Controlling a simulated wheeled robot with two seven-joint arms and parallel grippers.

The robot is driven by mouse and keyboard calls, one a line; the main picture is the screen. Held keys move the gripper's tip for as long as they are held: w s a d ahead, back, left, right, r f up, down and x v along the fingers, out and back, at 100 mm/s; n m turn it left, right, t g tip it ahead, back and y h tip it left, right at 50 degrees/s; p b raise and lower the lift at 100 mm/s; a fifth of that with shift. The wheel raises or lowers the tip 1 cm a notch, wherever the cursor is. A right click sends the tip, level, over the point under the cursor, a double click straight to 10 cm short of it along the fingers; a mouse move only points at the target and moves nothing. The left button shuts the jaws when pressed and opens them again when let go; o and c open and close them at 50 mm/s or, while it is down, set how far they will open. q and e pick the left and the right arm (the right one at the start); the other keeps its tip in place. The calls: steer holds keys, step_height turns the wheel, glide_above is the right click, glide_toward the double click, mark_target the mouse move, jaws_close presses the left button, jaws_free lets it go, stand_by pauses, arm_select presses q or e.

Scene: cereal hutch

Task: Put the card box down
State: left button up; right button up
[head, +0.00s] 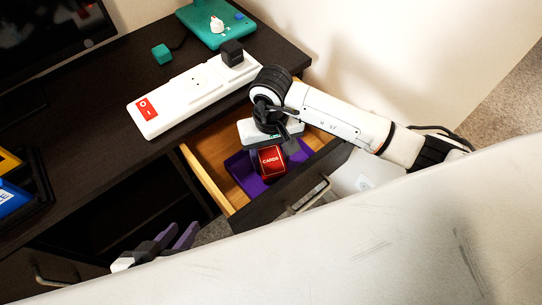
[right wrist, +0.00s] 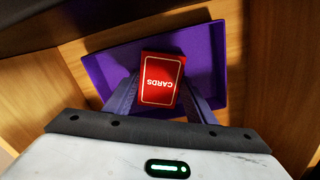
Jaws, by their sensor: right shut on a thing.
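The card box (head: 270,161) is red with a white border and the word CARDS. My right gripper (head: 264,148) reaches into the open drawer from above and is shut on it. In the right wrist view the card box (right wrist: 162,79) sits between the two purple-grey fingers (right wrist: 162,95), over the purple tray (right wrist: 206,48). I cannot tell whether the box touches the tray's floor. The tray (head: 238,162) lies in the drawer, partly hidden by my gripper. My left gripper (head: 176,238) is low in front of the desk, its two fingers apart and empty.
The wooden drawer (head: 206,178) is pulled out of the dark desk (head: 110,105). On the desk are a white power strip (head: 190,92) with a black plug, a teal cube (head: 161,54) and a teal board (head: 205,28). The drawer walls stand close around the tray.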

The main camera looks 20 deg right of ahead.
mark_target(271, 161)
steer(key=shift+f, duration=0.2)
steer(key=o, duration=1.2)
arm_select(q)
steer(key=shift+f, duration=0.1)
arm_select(e)
steer(key=shift+r, duration=0.1)
steer(key=shift+r, duration=0.2)
arm_select(q)
steer(key=shift+s+a+r+n+t+p, duration=0.2)
steer(key=shift+a+r+p, duration=0.15)
steer(key=shift+p, duration=0.15)
steer(key=shift+s+a+r+n+t+p, duration=0.1)
steer(key=shift+a+r+t+p, duration=0.2)
steer(key=shift+p, duration=0.2)
arm_select(e)
step_height(271, 161, up, 7)
steer(key=shift+r, duration=0.15)
